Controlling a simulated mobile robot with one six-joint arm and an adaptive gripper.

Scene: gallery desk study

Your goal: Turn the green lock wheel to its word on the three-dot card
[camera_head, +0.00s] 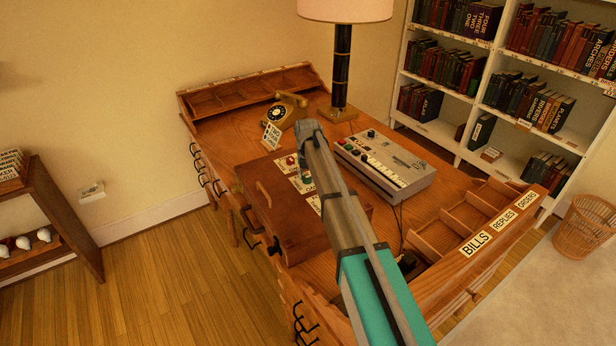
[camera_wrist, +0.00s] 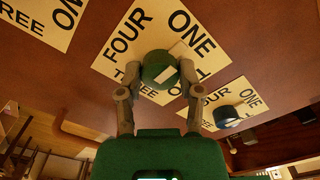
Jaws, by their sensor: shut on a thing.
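The green lock wheel (camera_wrist: 160,72) sits on a cream plate (camera_wrist: 113,62) in the wrist view. The words FOUR and ONE read clearly around it; the lower words are partly covered by my gripper. My gripper (camera_wrist: 163,70) is shut on the wheel, with one finger at each side. In the head view the plates lie on a wooden box (camera_head: 260,205) on the desk, partly behind my arm. A small word card (camera_head: 272,136) stands by the telephone; its dots are too small to tell.
A dark blue wheel (camera_wrist: 226,116) on its own plate is close by in the wrist view. A labelled sorter (camera_head: 465,215) is at the right.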

